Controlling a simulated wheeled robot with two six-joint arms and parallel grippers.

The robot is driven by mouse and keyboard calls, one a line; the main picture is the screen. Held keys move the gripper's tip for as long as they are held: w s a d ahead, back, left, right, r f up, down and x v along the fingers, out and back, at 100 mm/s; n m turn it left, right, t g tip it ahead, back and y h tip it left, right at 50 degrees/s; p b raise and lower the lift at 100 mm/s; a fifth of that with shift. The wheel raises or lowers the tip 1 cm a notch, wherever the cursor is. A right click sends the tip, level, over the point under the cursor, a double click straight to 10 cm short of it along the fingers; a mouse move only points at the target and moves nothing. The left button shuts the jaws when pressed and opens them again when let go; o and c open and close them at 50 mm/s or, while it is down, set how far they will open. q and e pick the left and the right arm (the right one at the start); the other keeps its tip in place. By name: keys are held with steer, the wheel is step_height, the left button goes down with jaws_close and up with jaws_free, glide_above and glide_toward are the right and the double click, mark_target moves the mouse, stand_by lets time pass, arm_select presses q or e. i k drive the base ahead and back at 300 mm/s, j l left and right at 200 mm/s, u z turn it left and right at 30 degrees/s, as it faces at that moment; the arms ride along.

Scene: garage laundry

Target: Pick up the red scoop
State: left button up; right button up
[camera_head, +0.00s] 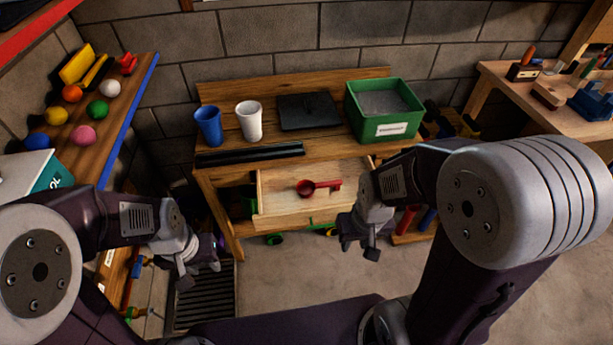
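The red scoop (306,187) lies in the open wooden drawer (285,207) of the workbench, its round bowl to the left and its handle to the right. My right gripper (358,246) is in front of the drawer's right side, apart from the scoop and to its lower right. My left gripper (200,274) is low at the left, in front of the bench's left leg and well away from the scoop. The fingers of both grippers are small and dark here, and I cannot tell how far apart they are. No part of the scoop looks hidden.
On the bench top (290,146) stand a blue cup (209,126), a white cup (249,121), a flat black case (307,111) and a green bin (397,126). A shelf with colored balls (83,134) is at the left. Another workbench (500,80) is at the right.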

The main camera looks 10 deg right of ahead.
mark_target(305, 189)
steer(key=i+l+u, duration=0.4)
steer(key=l+u, duration=0.15)
steer(key=i+l+u, duration=0.25)
steer(key=l, duration=0.15)
steer(key=l+u, duration=0.25)
steer(key=l, duration=0.1)
